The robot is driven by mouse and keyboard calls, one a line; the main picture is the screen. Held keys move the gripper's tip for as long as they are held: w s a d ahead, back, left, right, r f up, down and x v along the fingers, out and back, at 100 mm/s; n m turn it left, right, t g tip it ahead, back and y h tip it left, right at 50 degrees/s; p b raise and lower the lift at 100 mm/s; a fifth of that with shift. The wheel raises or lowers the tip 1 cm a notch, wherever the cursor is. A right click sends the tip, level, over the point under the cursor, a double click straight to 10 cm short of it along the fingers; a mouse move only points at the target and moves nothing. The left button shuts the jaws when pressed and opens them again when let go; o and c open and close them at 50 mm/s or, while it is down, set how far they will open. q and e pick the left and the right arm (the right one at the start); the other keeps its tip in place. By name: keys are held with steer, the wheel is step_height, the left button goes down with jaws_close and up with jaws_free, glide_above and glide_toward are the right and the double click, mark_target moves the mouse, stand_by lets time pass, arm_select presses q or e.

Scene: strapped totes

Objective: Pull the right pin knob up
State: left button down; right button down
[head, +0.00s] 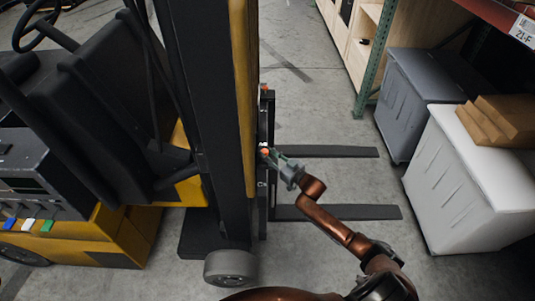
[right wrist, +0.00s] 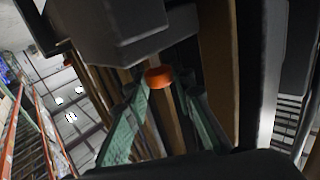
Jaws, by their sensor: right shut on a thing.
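The right pin knob (head: 264,150) is a small orange knob on the fork carriage of a yellow and black forklift. My right gripper (head: 273,156), with green fingers, is shut on it, reaching in from the right. In the right wrist view the orange knob (right wrist: 159,77) sits between the tips of the two green fingers (right wrist: 163,92). The fingers partly hide the knob and its pin, so I cannot tell how far it is raised. A second orange knob (head: 264,87) is farther back on the same carriage. My left gripper is not in view.
Two dark forks (head: 325,151) (head: 345,212) stick out to the right, below and beside my right arm. A yellow mast (head: 241,90) stands just left of the knob. A grey tote (head: 415,95) and a white tote (head: 470,185) with cardboard boxes (head: 500,118) stand at the right.

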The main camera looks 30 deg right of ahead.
stand_by(0.3)
step_height(320, 180, up, 3)
steer(key=p, duration=0.2)
steer(key=shift+p, duration=0.3)
steer(key=shift+f, duration=0.15)
steer(key=c, duration=1.9)
jaws_free()
steer(key=shift+s+d, duration=0.1)
steer(key=shift+s, duration=0.05)
steer(key=v, duration=1.1)
steer(key=shift+s, duration=0.35)
